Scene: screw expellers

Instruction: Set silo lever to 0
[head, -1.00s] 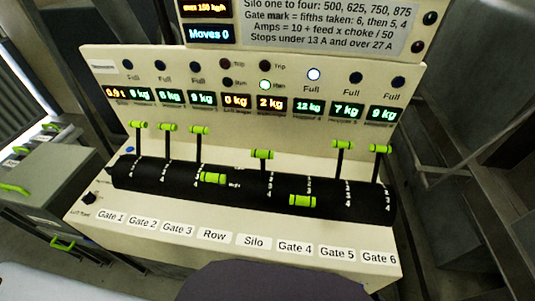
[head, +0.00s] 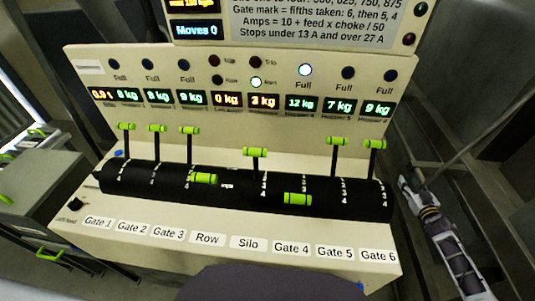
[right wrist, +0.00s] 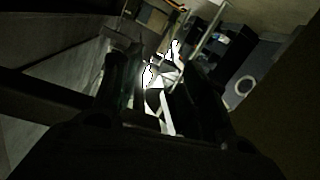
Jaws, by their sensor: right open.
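The Silo lever (head: 255,152) has a lime-green handle and stands raised behind the Silo label (head: 249,243) on the black slotted drum of the console. Its handle sits lower than those of Gate 1 to 3 and higher than the Row (head: 203,178) and Gate 4 (head: 297,199) handles. I cannot read its scale mark. My right gripper (head: 405,184) is open, right of the console beyond the Gate 6 lever (head: 374,144), touching no lever. Its dark fingers (right wrist: 162,85) stand apart in the dim right wrist view. My left gripper is not in view.
Gate 5's lever (head: 337,141) also stands between my right gripper and the Silo lever. Grey machinery lies along the right side; a grey cabinet (head: 35,190) stands left.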

